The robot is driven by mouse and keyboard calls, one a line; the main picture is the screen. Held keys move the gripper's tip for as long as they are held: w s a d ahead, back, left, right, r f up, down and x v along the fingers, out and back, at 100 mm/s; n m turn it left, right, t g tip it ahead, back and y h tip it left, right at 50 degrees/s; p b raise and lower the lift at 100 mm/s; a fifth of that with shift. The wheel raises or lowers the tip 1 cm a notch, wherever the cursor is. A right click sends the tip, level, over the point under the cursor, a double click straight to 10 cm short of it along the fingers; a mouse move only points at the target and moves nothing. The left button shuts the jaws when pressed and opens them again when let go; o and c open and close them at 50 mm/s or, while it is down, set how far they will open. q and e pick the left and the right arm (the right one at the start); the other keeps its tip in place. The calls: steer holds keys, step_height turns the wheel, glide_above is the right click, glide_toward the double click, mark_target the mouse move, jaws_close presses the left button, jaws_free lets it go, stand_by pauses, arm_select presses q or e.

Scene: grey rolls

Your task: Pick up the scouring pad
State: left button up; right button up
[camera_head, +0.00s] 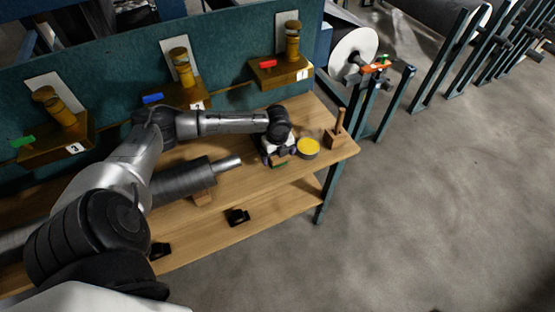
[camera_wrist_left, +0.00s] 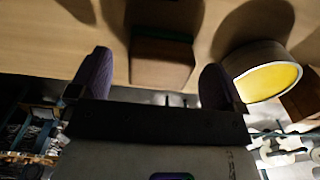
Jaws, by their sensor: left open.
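The scouring pad, a small brown block with a green layer, lies near the front edge of the wooden bench; in the head view its edge (camera_head: 279,164) shows just below my gripper. My left gripper (camera_head: 278,152) is over it, hiding most of it. In the left wrist view the pad (camera_wrist_left: 162,64) appears between the two spread fingers of my left gripper (camera_wrist_left: 158,80), with a gap on each side. The gripper is open and holds nothing. My right gripper is not in view.
A round tin with a yellow top (camera_head: 308,147) stands close to the right of my left gripper. A wooden block with an upright peg (camera_head: 337,135) is farther right. A dark roll (camera_head: 180,184) lies on the bench to the left. Black parts (camera_head: 238,217) lie on the lower shelf.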

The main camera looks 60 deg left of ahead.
arm_select(q)
step_height(320, 180, down, 2)
steer(key=shift+f, duration=0.15)
steer(key=shift+c, duration=0.2)
steer(key=shift+c, duration=0.8)
steer(key=c, duration=0.8)
steer(key=shift+r, duration=0.2)
steer(key=shift+r, duration=0.6)
steer(key=r, duration=0.1)
steer(key=d+r+p, duration=0.1)
steer(key=r, duration=0.1)
steer(key=shift+w+r, duration=0.15)
steer(key=shift+r, duration=0.05)
steer(key=w+d+r, duration=0.1)
steer(key=d+r, duration=0.1)
steer(key=d, duration=0.1)
steer(key=w+d+r+p, duration=0.1)
steer(key=d+r, duration=0.1)
steer(key=d, duration=0.1)
steer(key=w+d+r+p, duration=0.1)
steer(key=d+r, duration=0.1)
steer(key=d, duration=0.2)
steer(key=shift+w+r, duration=0.1)
